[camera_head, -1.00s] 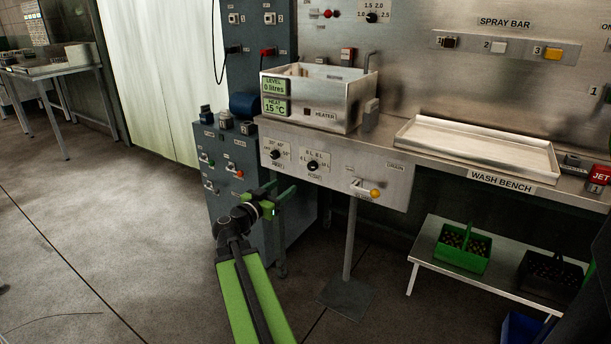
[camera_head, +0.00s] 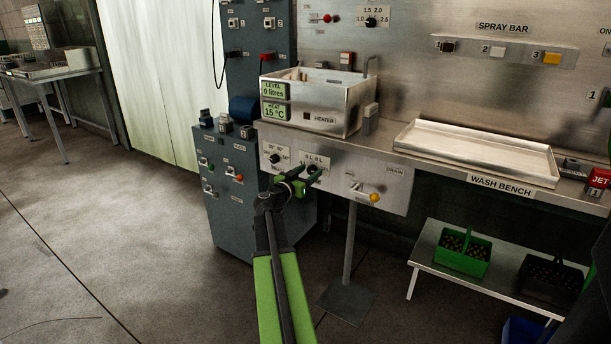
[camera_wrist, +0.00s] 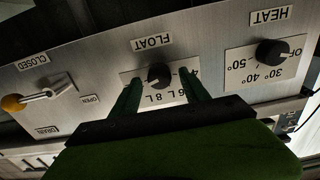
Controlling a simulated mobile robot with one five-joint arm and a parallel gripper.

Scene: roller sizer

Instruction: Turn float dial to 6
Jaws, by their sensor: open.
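The float dial (camera_head: 312,169) is a black knob on a white scale plate on the steel front panel below the sink. In the wrist view, which is upside down, the dial (camera_wrist: 158,75) sits under the FLOAT label, with 6 L and 8 L readable on its scale. My gripper (camera_head: 309,177) is at the panel near the dial. In the wrist view my open gripper (camera_wrist: 160,80) has one green finger on each side of the knob, with gaps showing. I cannot tell how deep the fingers reach or exactly where the pointer stands.
The heat dial (camera_wrist: 272,52) is beside the float dial. The drain lever (camera_wrist: 40,95) with a yellow knob is on the other side. The sink (camera_head: 345,92) above has displays reading 0 litres and 15 °C. A dark control cabinet (camera_head: 225,215) stands left of my arm.

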